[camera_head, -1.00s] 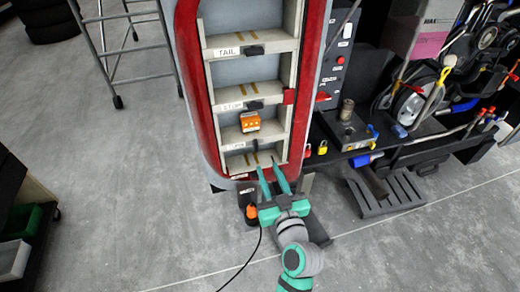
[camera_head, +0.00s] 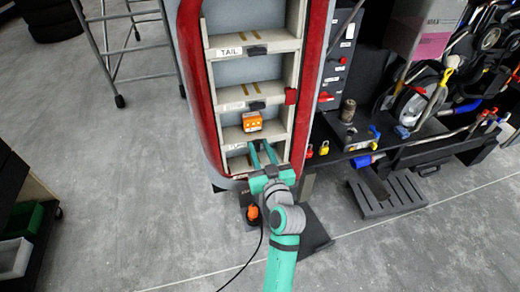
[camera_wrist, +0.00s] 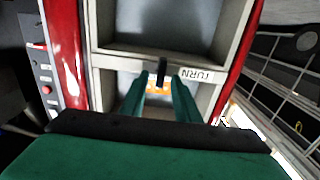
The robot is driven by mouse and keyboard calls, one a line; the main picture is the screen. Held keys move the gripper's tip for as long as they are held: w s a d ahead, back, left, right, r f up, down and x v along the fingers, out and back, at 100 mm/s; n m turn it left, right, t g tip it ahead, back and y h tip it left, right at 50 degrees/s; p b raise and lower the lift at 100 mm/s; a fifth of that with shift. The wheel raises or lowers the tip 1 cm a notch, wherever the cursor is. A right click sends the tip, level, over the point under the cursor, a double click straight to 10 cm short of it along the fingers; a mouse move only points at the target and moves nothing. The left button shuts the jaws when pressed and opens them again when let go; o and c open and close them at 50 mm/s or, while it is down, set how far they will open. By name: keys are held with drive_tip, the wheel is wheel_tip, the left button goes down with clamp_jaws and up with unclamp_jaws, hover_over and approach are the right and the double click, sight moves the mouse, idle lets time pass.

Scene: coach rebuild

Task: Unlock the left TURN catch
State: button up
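The lamp housing is a red-edged frame (camera_head: 190,95) with a column of pale cells. The lowest labelled crossbar carries the TURN label (camera_head: 237,147), which also shows upside down in the wrist view (camera_wrist: 196,75). A dark TURN catch (camera_wrist: 161,73) sits beside that label in the wrist view, upright in the picture. My gripper (camera_head: 261,147) is open at the lower cells. In the wrist view its two fingers (camera_wrist: 159,78) lie either side of the catch, with gaps visible. In the head view the fingers mostly hide the catch. I cannot tell whether they touch it.
An orange block (camera_head: 251,121) sits in the cell above the TURN bar. Dark catches stand by the TAIL label (camera_head: 230,52) and on the bar below it. A tool bench (camera_head: 350,140) with small padlocks is to the right.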

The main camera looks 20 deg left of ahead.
clamp_jaws()
drive_tip(key=shift+m, duration=0.4)
drive_tip(key=m, duration=1.1)
drive_tip(key=d+f+m, duration=0.1)
drive_tip(key=m, duration=0.5)
drive_tip(key=shift+w, duration=0.25)
drive_tip(key=shift+f, duration=0.1)
unclamp_jaws()
